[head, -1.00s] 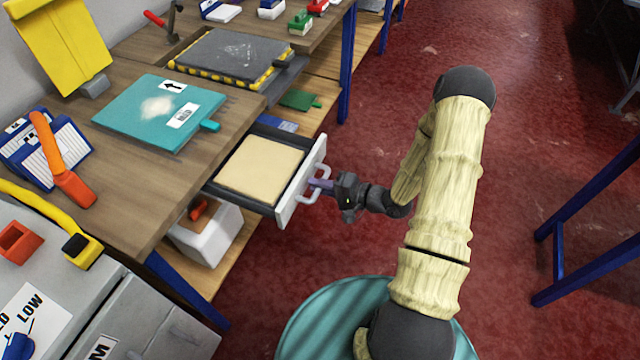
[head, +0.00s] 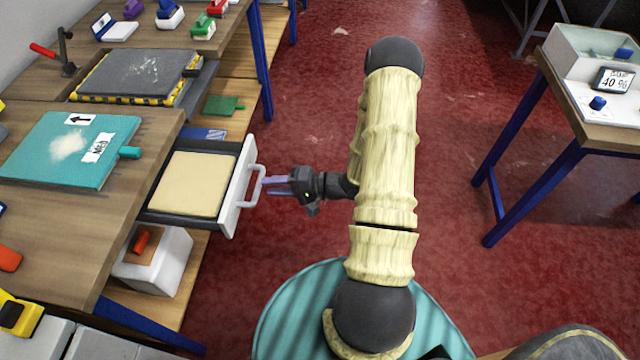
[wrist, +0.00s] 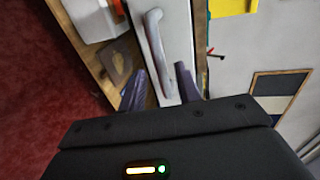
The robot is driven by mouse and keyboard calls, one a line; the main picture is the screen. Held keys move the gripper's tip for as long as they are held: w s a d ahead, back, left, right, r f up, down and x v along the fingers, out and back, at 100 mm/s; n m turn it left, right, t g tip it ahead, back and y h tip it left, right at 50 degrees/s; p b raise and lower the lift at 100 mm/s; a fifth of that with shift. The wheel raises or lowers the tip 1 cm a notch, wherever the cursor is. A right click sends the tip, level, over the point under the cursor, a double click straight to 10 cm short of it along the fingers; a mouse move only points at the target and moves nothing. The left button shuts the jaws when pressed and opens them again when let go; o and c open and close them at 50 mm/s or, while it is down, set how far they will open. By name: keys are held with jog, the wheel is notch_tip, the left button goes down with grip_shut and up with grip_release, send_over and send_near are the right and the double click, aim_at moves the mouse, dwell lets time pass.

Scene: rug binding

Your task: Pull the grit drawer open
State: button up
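The grit drawer (head: 236,195) stands pulled out from under the bench, with a white front and a dark tray body. A beige, flat fill (head: 188,183) lies inside it. Its pale bar handle (head: 256,180) sticks out from the front. My gripper (head: 266,186) is just right of the handle, fingers apart and pointing at it, holding nothing. In the wrist view, the handle (wrist: 154,42) appears ahead of my gripper (wrist: 160,78), its near end between the parted purple fingers in the picture.
A teal board (head: 35,150) and a dark slab with a yellow-black edge (head: 135,75) lie on the bench (head: 60,235). A white bin (head: 160,265) stands below the drawer. A table with a scale (head: 610,85) is at right.

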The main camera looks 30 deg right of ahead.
jog(key=v, duration=1.2)
jog(key=shift+d, duration=0.25)
